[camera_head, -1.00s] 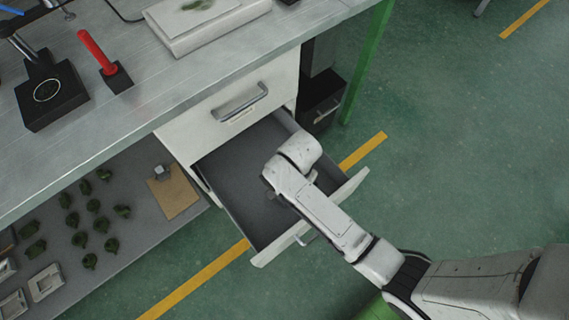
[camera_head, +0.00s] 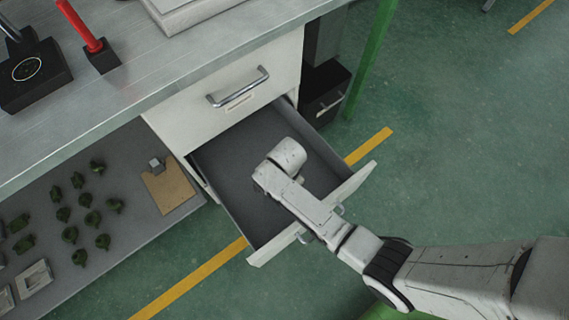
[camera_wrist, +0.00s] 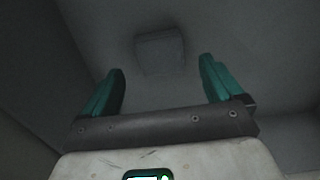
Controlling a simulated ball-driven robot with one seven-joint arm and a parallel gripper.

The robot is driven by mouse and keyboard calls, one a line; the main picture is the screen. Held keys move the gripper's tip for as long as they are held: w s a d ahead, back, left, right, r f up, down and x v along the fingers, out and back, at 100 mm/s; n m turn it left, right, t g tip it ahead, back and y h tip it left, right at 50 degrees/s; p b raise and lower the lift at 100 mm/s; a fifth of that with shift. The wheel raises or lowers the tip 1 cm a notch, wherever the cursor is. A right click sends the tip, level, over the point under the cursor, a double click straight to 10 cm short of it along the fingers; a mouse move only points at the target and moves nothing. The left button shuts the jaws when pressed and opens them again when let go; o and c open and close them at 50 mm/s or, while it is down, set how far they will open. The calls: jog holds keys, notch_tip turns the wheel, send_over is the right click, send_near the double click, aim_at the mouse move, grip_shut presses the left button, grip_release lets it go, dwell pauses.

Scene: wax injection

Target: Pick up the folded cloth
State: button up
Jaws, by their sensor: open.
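The folded cloth (camera_wrist: 160,52) is a small dark grey square on the drawer floor in the wrist view. It lies ahead of my gripper (camera_wrist: 160,85), roughly centred between the two teal fingers. The fingers are spread wide and nothing is between them; the cloth is apart from them. In the head view, my arm reaches over the open drawer (camera_head: 225,170), and its end hides the cloth and my fingers.
The drawer's front panel (camera_head: 355,182) lies under my arm. A closed drawer with a handle (camera_head: 238,88) is above it, below the metal worktop (camera_head: 130,90). A lower shelf (camera_head: 130,215) at left holds several dark green pieces. Floor is clear at right.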

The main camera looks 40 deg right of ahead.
notch_tip(320, 180, down, 3)
jog(key=shift+w+f+b, duration=0.1)
jog(key=shift+f+b, duration=0.05)
jog(key=shift+b, duration=0.35)
jog(key=c, duration=1.1)
jog(key=shift+c, duration=0.2)
notch_tip(320, 180, up, 10)
jog(key=p, duration=0.4)
